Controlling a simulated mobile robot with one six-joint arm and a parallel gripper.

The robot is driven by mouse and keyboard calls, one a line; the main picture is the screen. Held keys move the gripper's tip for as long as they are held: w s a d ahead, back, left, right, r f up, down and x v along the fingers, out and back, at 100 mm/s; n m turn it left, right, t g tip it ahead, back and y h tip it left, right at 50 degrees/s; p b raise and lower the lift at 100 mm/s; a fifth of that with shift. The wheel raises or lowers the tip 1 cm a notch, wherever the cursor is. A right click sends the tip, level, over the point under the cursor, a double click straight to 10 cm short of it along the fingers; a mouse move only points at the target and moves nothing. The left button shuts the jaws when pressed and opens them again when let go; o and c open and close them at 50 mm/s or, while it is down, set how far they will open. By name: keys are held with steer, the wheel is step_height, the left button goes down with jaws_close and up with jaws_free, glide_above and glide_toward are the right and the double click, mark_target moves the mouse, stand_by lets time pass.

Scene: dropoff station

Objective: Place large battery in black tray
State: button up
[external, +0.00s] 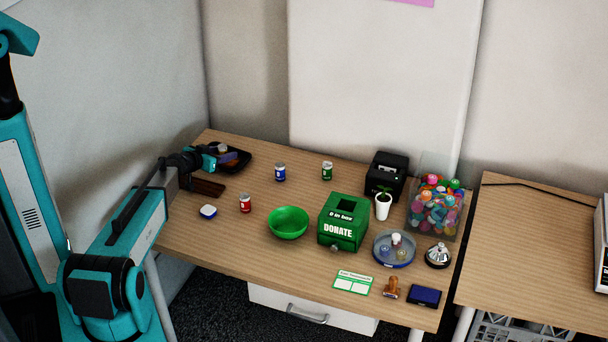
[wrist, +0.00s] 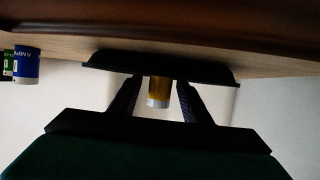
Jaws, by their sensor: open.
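The black tray (external: 240,166) lies at the far left corner of the table in the external view. It also shows in the wrist view (wrist: 215,70) beyond the fingers. My gripper (external: 221,158) is at the tray's left side, its fingers reaching over it. In the wrist view my gripper (wrist: 159,84) is open, with a gap between the two dark fingers. A gold and silver cylinder, apparently the large battery (wrist: 159,90), stands between them. I cannot tell whether it touches the tray floor. In the external view the arm and small size blur what lies in the tray.
A dark brown wooden piece (external: 207,187) lies just in front of the tray. A blue can (external: 280,172), a red can (external: 245,203) and a green can (external: 327,170) stand to the right. A green bowl (external: 287,223) and donation box (external: 343,220) are farther right.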

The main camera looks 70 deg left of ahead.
steer(key=shift+d+f+p, duration=0.1)
steer(key=shift+p, duration=0.2)
steer(key=shift+s+d, duration=0.1)
steer(key=shift+s, duration=0.1)
steer(key=shift+r+b+v, duration=0.2)
steer(key=shift+b+v, duration=0.7)
steer(key=shift+v, duration=1.8)
steer(key=shift+b+v, duration=0.75)
steer(key=shift+v, duration=2.3)
steer(key=shift+r, duration=0.1)
